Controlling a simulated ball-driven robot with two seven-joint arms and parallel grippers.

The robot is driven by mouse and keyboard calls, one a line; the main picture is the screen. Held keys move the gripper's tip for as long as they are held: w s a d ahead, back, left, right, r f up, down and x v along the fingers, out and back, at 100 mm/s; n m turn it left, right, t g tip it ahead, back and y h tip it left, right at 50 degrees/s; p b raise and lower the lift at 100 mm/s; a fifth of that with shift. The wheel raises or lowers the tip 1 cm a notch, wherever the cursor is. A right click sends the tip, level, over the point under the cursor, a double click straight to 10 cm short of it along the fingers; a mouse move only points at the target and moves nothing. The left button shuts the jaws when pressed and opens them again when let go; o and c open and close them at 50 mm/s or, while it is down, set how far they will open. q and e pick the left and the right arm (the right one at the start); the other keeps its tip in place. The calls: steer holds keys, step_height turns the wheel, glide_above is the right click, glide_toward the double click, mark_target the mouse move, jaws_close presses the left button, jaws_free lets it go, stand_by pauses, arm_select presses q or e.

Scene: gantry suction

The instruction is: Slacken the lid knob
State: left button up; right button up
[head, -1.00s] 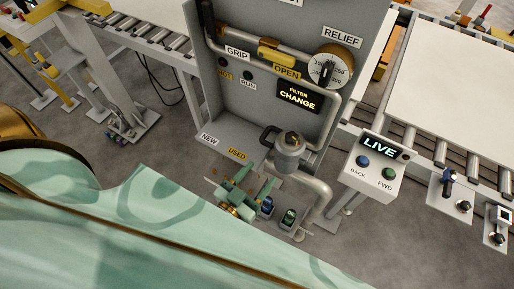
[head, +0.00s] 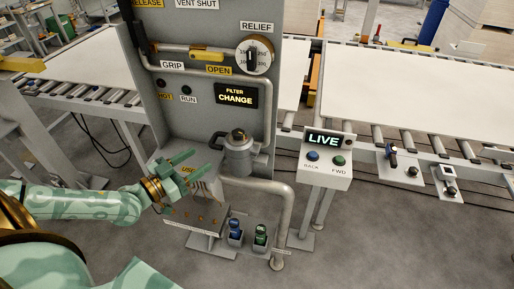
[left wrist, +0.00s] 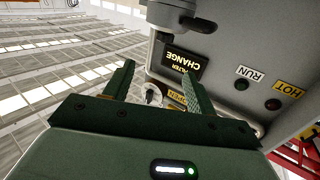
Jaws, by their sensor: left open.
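The lid knob (head: 238,134) is a small dark and brass piece on top of the grey filter canister (head: 240,160), which stands upright on the panel's shelf. My left gripper (head: 203,158) is open and empty, with green fingers pointing right toward the canister. It is left of the canister and slightly lower in the picture, apart from the knob. In the left wrist view, the open fingers (left wrist: 158,70) have nothing between them; a grey rounded part with a dark handle shows at the top edge, likely the canister. My right gripper is not in view.
The grey panel (head: 195,118) behind carries the FILTER CHANGE display (head: 236,96), the RELIEF dial (head: 254,58) and pipes. A bent pipe (head: 285,205) runs right of the canister. Blue (head: 236,230) and green (head: 260,234) items stand below. The LIVE control box (head: 325,160) is at right.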

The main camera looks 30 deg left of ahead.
mark_target(238, 131)
arm_select(q)
steer(key=shift+n+y, duration=0.3)
steer(key=shift+n, duration=0.1)
steer(key=x, duration=0.5)
steer(key=b+x, duration=0.1)
steer(key=x, duration=0.4)
steer(key=b+x, duration=0.1)
steer(key=x, duration=0.4)
steer(key=shift+w+a, duration=0.2)
steer(key=shift+w, duration=0.25)
steer(key=shift+w+d+b, duration=0.15)
steer(key=shift+w+b, duration=0.15)
steer(key=shift+w, duration=0.1)
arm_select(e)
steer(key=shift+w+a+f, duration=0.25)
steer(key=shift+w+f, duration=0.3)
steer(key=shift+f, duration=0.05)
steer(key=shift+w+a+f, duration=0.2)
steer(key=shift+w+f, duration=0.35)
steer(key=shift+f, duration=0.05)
arm_select(q)
steer(key=shift+c, duration=0.4)
steer(key=c, duration=0.9)
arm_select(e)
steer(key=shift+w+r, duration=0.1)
